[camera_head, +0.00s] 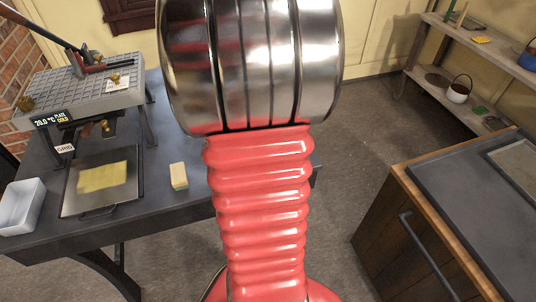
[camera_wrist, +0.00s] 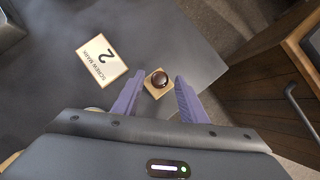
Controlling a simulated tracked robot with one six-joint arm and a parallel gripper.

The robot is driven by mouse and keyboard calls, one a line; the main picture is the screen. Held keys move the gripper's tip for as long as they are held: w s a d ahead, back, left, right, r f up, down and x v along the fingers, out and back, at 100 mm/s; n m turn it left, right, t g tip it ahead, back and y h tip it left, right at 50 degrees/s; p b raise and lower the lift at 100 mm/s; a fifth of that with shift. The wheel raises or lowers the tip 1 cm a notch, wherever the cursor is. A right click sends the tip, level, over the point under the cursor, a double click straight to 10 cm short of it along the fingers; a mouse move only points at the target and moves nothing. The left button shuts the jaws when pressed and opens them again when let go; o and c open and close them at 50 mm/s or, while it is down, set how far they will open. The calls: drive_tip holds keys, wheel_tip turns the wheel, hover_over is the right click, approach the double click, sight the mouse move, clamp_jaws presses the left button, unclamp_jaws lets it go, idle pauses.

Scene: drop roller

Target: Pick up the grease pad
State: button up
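In the head view, my arm covers the middle, and neither my gripper nor this knobbed pad shows. A pale yellow block (camera_head: 179,176) stands on the bench there.
A card marked "2" (camera_wrist: 102,64) lies left of the pad. On the bench are a tray (camera_head: 72,207) with a yellow sheet (camera_head: 102,177), a white bin (camera_head: 20,205) and a grey plate device (camera_head: 80,92). A wooden cabinet (camera_head: 375,232) stands right, across open floor (camera_head: 362,130).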

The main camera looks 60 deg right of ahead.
drive_tip(key=shift+d+f, duration=0.35)
drive_tip(key=shift+f, duration=0.2)
drive_tip(key=shift+x, duration=2.8)
drive_tip(key=shift+c, duration=0.5)
clamp_jaws()
